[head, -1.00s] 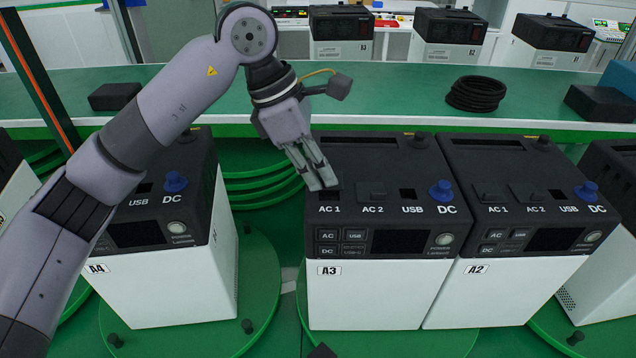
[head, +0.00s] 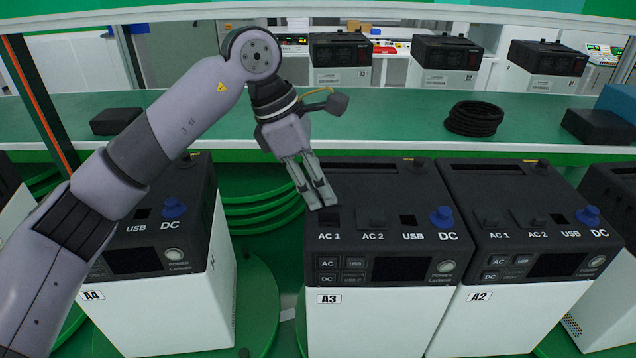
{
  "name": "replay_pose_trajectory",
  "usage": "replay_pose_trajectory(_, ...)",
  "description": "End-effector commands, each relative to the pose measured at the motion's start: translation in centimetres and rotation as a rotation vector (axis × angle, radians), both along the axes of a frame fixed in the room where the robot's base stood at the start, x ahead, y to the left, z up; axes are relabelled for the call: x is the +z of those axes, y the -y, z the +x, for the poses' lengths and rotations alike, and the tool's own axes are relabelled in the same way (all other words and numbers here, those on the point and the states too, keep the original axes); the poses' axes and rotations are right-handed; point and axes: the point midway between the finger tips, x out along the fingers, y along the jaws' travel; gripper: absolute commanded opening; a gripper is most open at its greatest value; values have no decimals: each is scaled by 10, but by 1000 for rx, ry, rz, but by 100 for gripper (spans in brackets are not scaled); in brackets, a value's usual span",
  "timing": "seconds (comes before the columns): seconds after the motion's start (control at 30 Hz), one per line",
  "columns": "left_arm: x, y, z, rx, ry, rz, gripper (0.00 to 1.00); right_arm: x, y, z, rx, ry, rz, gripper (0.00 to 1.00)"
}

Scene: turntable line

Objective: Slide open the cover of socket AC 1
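Unit A3 (head: 362,327) is a white box with a black top, in the middle of the head view. The AC 1 socket spot (head: 329,220) is a dark square behind its label, at the left of the top. The raised AC 2 cover (head: 371,217) is to its right. My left gripper (head: 322,205) points down with its fingers together, tips just behind the AC 1 spot. The fingers hide part of that area. I cannot tell whether the tips touch the cover or how far it is slid. My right gripper is not in view.
Unit A2 (head: 478,322) stands close at the right of A3, and unit A4 (head: 160,320) at the left under my arm. A blue DC knob (head: 442,217) rises from A3. A green shelf (head: 400,115) behind holds a black cable coil (head: 474,118).

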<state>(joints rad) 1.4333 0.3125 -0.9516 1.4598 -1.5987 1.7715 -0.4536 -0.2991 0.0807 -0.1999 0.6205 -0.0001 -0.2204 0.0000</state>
Motion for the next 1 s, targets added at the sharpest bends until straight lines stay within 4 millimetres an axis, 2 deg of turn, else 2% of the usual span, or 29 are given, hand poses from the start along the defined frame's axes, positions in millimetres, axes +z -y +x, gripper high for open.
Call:
replay_pose_trajectory(0.27,6,-2,0,0,0,0,27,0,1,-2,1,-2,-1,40)
replay_pose_trajectory(0.37,20,-8,0,1,2,-1,27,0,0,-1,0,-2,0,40)
replay_pose_trajectory(0.7,85,-35,1,1,3,-1,27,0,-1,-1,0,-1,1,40)
replay_pose_trajectory(0.83,102,-42,0,1,1,0,27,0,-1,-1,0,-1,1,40)
replay_pose_trajectory(1.0,110,-46,0,0,0,0,27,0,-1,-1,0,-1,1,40)
